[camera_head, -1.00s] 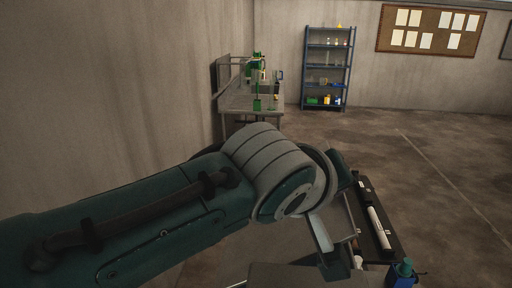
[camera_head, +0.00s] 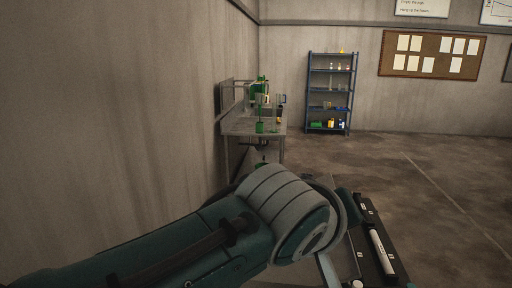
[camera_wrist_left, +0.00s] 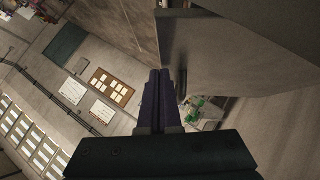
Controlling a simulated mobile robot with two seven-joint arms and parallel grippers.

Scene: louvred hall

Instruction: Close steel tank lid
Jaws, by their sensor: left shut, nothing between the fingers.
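In the left wrist view a flat grey-brown metal panel (camera_wrist_left: 235,50), which looks like the steel tank lid, fills the upper right, close beyond my fingers. My left gripper (camera_wrist_left: 160,76) is shut with nothing between its dark fingers. Its tips are beside the panel's left edge; I cannot tell whether they touch it. In the head view my left arm crosses the lower middle and hides its own fingers. A pale metal edge (camera_head: 328,271) shows below the wrist; I cannot tell whether it belongs to the tank. The tank body is not clearly seen. My right gripper is out of view.
A black tray-like surface (camera_head: 374,242) with a white cylinder (camera_head: 382,251) lies right of my wrist. A metal workbench (camera_head: 240,127) stands along the left wall. A blue shelf (camera_head: 331,92) and a cork board (camera_head: 432,55) are at the back. The floor at right is clear.

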